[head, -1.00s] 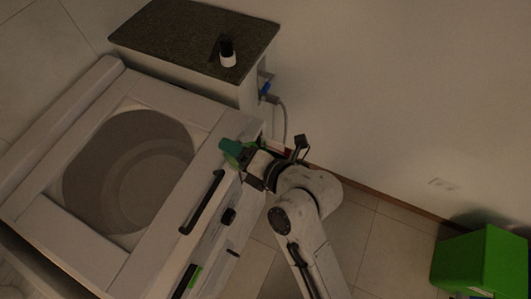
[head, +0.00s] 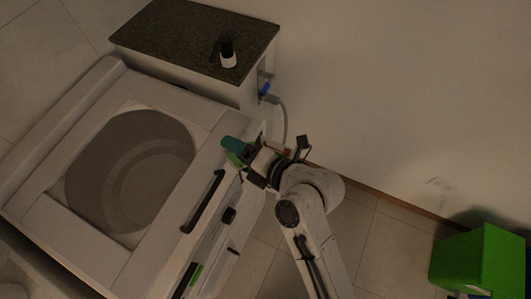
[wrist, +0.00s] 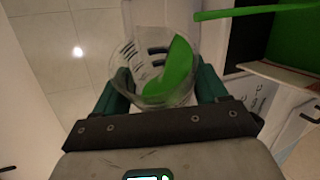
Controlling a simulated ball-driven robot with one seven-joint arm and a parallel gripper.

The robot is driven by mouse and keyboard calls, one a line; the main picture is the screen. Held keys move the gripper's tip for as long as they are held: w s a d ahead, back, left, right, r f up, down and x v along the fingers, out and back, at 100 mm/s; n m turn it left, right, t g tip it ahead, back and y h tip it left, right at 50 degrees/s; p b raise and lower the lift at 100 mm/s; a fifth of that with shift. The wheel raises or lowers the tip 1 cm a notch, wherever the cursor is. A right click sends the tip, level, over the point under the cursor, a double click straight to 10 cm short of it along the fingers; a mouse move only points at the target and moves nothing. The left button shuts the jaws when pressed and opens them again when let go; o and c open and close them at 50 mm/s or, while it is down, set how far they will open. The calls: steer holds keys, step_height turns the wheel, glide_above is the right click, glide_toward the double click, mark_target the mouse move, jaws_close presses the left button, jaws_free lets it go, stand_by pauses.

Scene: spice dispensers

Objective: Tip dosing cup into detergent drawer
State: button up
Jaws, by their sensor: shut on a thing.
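My gripper (head: 236,146) is at the front upper edge of the white washing machine (head: 78,243), near its far right corner. In the wrist view, its green fingers (wrist: 160,88) are shut on the clear dosing cup (wrist: 130,62), one on each side. The cup has dark markings. Bright green detergent (wrist: 178,68) lies against one side of it, so the cup looks tilted. In the head view the cup is hidden or too small to make out. I cannot clearly identify the detergent drawer; a green area with a pale edge (wrist: 290,76) shows at the wrist view's upper right.
A dark-topped counter (head: 165,35) stands behind the machine with a small black and white object (head: 227,52) on it. A blue-ended hose (head: 266,89) hangs beside it. A black handle (head: 203,201) runs along the machine's front.

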steer(key=shift+w+d+f+m+y+b, duration=0.5)
steer(key=shift+d+m+b, duration=0.1)
steer(key=shift+b, duration=1.1)
steer(key=shift+w+d+r+m+y+b, duration=0.1)
steer(key=shift+r+m+y+b, duration=0.4)
steer(key=shift+b, duration=0.5)
steer(key=shift+w+d+f+m+g+b, duration=0.1)
steer(key=shift+f+m+g+b, duration=0.25)
steer(key=shift+b, duration=0.5)
